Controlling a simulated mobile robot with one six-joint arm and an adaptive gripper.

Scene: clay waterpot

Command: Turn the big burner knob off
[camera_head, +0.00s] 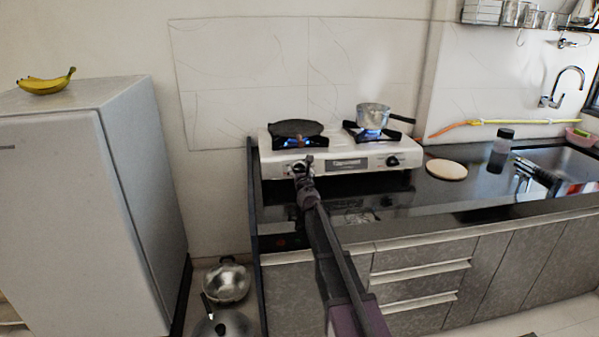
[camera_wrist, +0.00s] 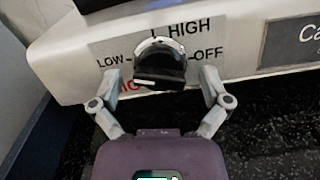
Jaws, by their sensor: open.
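The burner knob (camera_wrist: 158,62) is black with a bright rim and a short white mark low on its left side. It sits on the stove's front panel, among labels LOW at left, HIGH above and OFF at right. Red lettering below left is partly covered. My gripper (camera_wrist: 160,76) is open, with one fingertip on each side of the knob; I cannot tell whether they touch it. In the head view my gripper (camera_head: 303,166) is at the left of the stove front (camera_head: 330,167) and hides this knob. Blue flame (camera_head: 292,142) shows under the left burner's black pan (camera_head: 296,128).
A metal pot (camera_head: 373,115) stands on the lit right burner, with another knob (camera_head: 393,161) below it. A round board (camera_head: 446,169) and a bottle (camera_head: 501,149) are on the dark counter at right. A fridge (camera_head: 60,210) stands at left.

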